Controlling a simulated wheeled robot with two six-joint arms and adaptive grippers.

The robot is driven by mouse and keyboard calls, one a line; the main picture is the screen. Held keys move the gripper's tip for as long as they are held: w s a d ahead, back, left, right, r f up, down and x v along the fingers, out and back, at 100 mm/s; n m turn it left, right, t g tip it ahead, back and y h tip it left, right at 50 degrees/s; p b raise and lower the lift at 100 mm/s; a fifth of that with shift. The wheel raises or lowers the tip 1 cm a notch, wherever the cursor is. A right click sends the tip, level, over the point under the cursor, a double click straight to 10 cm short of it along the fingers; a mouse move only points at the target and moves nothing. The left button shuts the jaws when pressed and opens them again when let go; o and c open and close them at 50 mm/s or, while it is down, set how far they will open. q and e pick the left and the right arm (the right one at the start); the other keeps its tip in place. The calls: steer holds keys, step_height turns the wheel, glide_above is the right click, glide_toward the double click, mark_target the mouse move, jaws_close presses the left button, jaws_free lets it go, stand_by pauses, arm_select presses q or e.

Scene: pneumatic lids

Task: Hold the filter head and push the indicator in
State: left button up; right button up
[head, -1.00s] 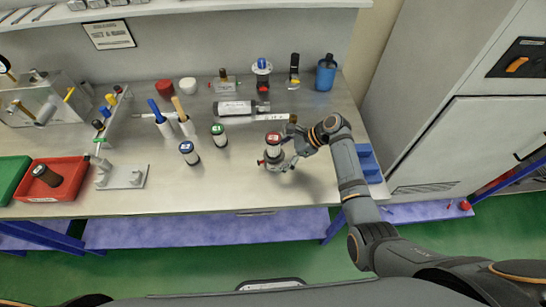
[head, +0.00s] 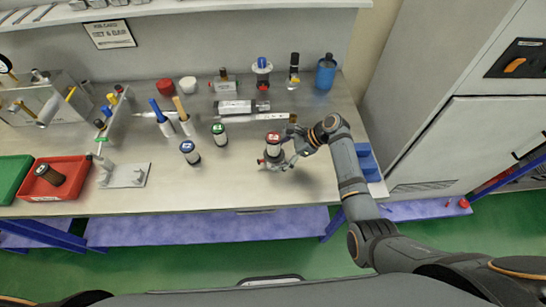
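A filter unit with a red lid (head: 273,139) stands upright near the front right of the bench. It has a pale body and a wider grey lower part, which I take for the filter head (head: 272,163). A small red knob (head: 260,161) sticks out on the left of that lower part; it may be the indicator, but it is too small to tell how far in it sits. My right gripper (head: 287,148) is at the unit's right side, its fingers spread around it. Whether they press on it is not clear. My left gripper is out of view.
Blue-lidded (head: 189,152) and green-lidded (head: 218,134) canisters stand left of the unit. A labelled box-like part (head: 236,107) lies behind it. A blue bin (head: 366,160) is at the right edge. The front middle bench is clear.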

steer(key=c, duration=0.9)
steer(key=shift+o, duration=0.2)
steer(key=shift+s+f, duration=0.15)
steer(key=shift+f, duration=0.1)
